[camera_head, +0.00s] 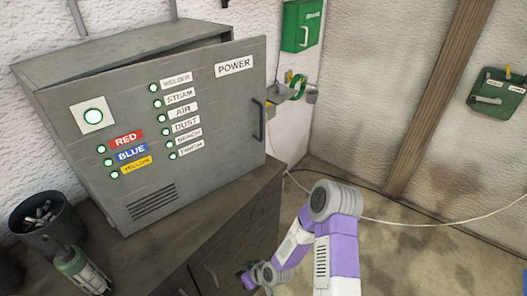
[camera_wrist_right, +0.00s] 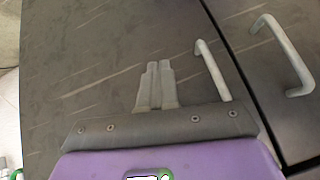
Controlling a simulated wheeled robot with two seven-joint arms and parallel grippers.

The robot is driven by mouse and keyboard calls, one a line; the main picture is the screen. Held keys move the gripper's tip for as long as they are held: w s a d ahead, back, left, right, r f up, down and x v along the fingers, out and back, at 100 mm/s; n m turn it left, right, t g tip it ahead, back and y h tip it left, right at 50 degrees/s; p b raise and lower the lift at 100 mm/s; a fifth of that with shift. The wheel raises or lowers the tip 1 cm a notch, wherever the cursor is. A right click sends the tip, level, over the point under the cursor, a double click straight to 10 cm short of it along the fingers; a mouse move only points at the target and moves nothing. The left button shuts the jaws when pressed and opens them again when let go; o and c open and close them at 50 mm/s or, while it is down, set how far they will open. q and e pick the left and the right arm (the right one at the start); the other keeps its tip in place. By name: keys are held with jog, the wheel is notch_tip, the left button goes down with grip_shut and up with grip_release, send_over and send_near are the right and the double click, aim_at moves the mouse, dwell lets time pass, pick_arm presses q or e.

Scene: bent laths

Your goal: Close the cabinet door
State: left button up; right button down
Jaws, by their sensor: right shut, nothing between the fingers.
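A grey metal cabinet (camera_head: 120,45) stands on a dark base unit at the left of the head view. Its front door (camera_head: 205,175), marked POWER with rows of labels and green lights, stands ajar. A dark gap shows along its top, widening to the right. The door's dark handle (camera_head: 259,120) is near its right edge. My right gripper (camera_head: 247,279) is low, in front of the base unit and well below the door, apart from the handle. In the right wrist view its fingers (camera_wrist_right: 157,72) are shut and empty. My left gripper is not in view.
The base unit (camera_head: 235,225) has dark doors with light handles (camera_wrist_right: 213,70) (camera_wrist_right: 287,55). A black bin (camera_head: 45,215) and a grey-green tool (camera_head: 80,270) sit at lower left. Green boxes (camera_head: 301,25) (camera_head: 497,95) hang on the walls. Floor at right is mostly clear.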

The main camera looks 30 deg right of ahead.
jog(key=w+d+r+n+t+h+p, duration=0.1)
jog(key=w+d+r+n+t+p, duration=0.1)
jog(key=w+d+r+n+t, duration=0.65)
jog(key=n+t+p, duration=0.2)
jog(key=n+t, duration=0.1)
jog(key=n, duration=0.5)
send_near(263, 154)
jog(key=shift+h, duration=0.3)
jog(key=w+p, duration=0.1)
jog(key=w, duration=0.2)
jog(key=w+a+p, duration=0.1)
jog(key=w, duration=0.2)
jog(key=shift+w+a+r, duration=0.15)
jog(key=shift+w, duration=0.2)
